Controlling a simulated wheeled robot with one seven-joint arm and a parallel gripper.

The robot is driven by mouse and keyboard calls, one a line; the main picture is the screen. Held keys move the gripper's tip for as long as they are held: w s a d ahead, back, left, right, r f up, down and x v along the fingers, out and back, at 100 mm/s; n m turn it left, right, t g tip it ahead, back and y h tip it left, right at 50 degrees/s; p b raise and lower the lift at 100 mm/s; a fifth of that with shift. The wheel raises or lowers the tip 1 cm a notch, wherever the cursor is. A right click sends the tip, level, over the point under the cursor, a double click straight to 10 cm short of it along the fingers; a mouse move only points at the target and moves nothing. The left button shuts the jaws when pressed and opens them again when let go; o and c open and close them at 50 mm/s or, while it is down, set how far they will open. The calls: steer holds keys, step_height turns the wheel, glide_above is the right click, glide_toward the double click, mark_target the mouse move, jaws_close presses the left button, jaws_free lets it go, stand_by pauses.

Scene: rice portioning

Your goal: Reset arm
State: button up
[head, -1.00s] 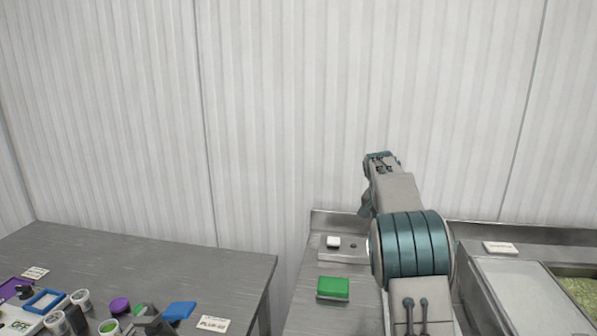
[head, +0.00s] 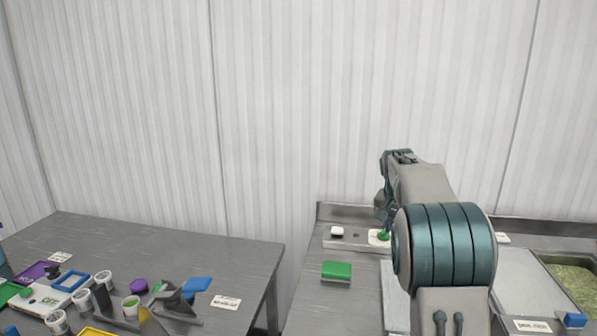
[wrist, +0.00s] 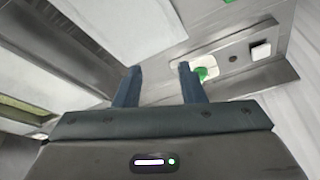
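My gripper (wrist: 160,84) is open in the wrist view, with its two blue-grey fingers apart and nothing between them. It hangs above the right-hand metal counter (wrist: 225,10), near the back ledge with a green button (wrist: 203,73) and a white block (wrist: 261,51). In the head view my arm reaches over this counter, and its links hide the fingers. The green button (head: 383,236) there shows just left of my arm, and the white block (head: 337,231) stands left of it.
A green block (head: 337,271) lies on the right counter. A pan of green grains (head: 572,278) and a blue block (head: 574,320) are at far right. The left table (head: 150,250) holds several cups, lids and coloured boards. A floor gap separates the table and counter.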

steer(key=s+a+f+n, duration=0.1)
steer(key=s+a+n, duration=0.1)
steer(key=s, duration=1.1)
steer(key=s+a+f+n+y, duration=0.1)
steer(key=s+a, duration=0.4)
steer(key=s, duration=0.8)
steer(key=s+a+f+n+y, duration=0.1)
steer(key=s+a+f+n, duration=0.2)
steer(key=s, duration=1)
steer(key=shift+a+n, duration=0.55)
steer(key=shift+n, duration=0.25)
steer(key=shift+c, duration=0.3)
